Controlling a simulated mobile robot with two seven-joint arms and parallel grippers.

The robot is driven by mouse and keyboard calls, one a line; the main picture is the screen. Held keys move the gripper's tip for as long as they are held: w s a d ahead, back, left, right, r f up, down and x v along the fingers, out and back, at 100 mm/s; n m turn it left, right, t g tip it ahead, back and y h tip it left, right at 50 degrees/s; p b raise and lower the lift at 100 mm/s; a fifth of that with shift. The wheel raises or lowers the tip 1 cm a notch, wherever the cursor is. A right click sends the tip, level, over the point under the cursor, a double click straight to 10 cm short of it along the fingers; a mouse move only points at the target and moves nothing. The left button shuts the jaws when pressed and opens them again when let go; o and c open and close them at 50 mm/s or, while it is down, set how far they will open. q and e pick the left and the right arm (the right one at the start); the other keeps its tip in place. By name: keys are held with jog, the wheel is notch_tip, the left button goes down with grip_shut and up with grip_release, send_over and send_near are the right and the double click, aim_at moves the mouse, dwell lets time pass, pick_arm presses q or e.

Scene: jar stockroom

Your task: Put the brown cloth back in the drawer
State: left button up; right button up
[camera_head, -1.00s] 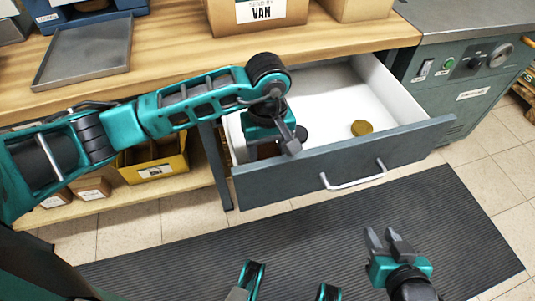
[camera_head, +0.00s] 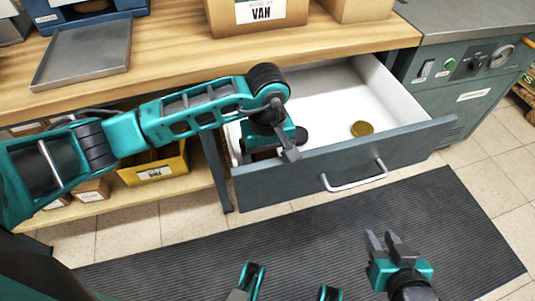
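The drawer (camera_head: 318,179) is pulled open under the wooden workbench, with a white inside and a metal bar handle. My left arm reaches over the drawer's left part. No brown cloth shows in view. My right gripper (camera_head: 387,243) is over the dark floor mat in front of the drawer, its two fingers a little apart with nothing between them.
A round yellow-brown lid-like object (camera_head: 362,128) lies in the drawer. The bench top (camera_head: 170,50) carries a grey tray (camera_head: 84,55) and cardboard boxes (camera_head: 255,14). A yellow bin (camera_head: 155,168) stands on the shelf below. A green machine (camera_head: 465,75) is at right. The ribbed mat (camera_head: 300,240) is clear.

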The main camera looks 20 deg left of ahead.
pick_arm(q)
jog(key=shift+r, duration=0.25)
notch_tip(320, 180, up, 12)
jog(key=p, duration=0.2)
jog(key=shift+p, duration=0.35)
jog(key=shift+f, duration=0.1)
